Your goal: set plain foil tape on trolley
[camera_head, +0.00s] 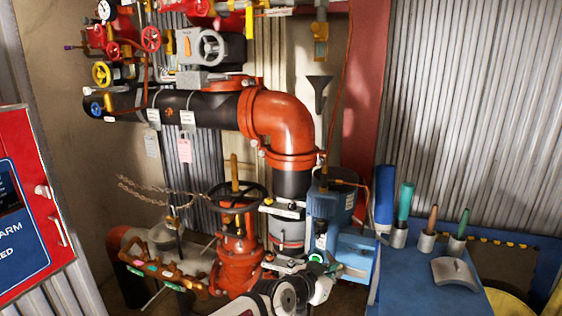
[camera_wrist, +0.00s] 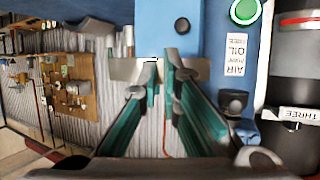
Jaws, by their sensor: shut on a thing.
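The trolley is likely the blue-topped surface (camera_head: 415,292) at the lower right in the head view. My gripper (camera_wrist: 162,65), with teal fingers, is nearly closed in the wrist view, on a thin grey piece (camera_wrist: 128,69) in front of a blue housing. I cannot tell whether this piece is plain foil tape or a part of the housing. In the head view my gripper (camera_head: 338,268) is low beside the blue pump unit (camera_head: 324,208), left of the trolley; what it holds is hidden there. I cannot make out a foil tape roll elsewhere.
Grey cups (camera_head: 398,238) with green and brown handles stand at the trolley's back, beside a blue cylinder (camera_head: 383,208). A curved grey piece (camera_head: 455,271) lies in front of them. A red valve (camera_head: 238,262) and a large orange elbow (camera_head: 275,118) crowd the left. Trolley's near left is bare.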

